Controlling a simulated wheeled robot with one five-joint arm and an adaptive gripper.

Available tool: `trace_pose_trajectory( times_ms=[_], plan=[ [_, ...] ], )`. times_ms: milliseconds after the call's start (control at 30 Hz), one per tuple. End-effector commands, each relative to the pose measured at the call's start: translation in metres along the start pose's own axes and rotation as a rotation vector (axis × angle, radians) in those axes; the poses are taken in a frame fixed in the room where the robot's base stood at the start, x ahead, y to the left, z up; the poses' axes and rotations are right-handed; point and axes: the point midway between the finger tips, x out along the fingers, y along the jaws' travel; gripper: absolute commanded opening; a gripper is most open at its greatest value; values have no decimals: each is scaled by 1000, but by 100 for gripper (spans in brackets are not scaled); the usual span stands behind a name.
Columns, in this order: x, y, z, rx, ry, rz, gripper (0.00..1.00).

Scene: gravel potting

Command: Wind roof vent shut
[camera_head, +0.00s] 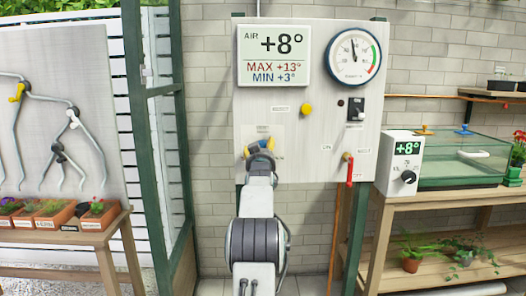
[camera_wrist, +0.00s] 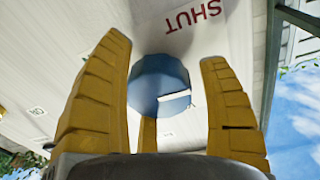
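A blue round knob (camera_wrist: 160,84) with a white mark on its face is on the pale panel (camera_head: 222,160), near the word SHUT (camera_wrist: 193,17) in the wrist view. My gripper (camera_wrist: 166,60) has its yellow fingers spread on either side of the knob. A gap shows on the right; I cannot tell whether the left finger touches. A short yellow piece (camera_wrist: 147,135) shows below the knob; I cannot tell what it is. In the head view my gripper (camera_head: 259,147) is at the panel's lower left, and my arm hides most of the knob and its label.
The panel also carries a temperature display (camera_head: 274,55), a round dial (camera_head: 353,57), a yellow button (camera_head: 306,109), a black switch (camera_head: 356,109) and a red lever (camera_head: 349,169). A green post (camera_head: 145,130) stands left. A bench with a control box (camera_head: 399,162) stands right.

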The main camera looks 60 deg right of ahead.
Motion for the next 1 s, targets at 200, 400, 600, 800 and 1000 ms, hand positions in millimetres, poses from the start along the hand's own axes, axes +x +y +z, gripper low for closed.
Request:
trace_pose_trajectory(
  times_ms=[200, 400, 600, 800, 1000],
  plan=[
    [0, 0, 1, 1, -2, 0, 82],
    [0, 1, -2, 2, 3, 1, 82],
    [-4, 1, -3, 2, 4, 2, 82],
    [-16, 1, -4, 2, 5, 2, 82],
    [-37, 1, -4, 2, 5, 1, 82]
  ],
)
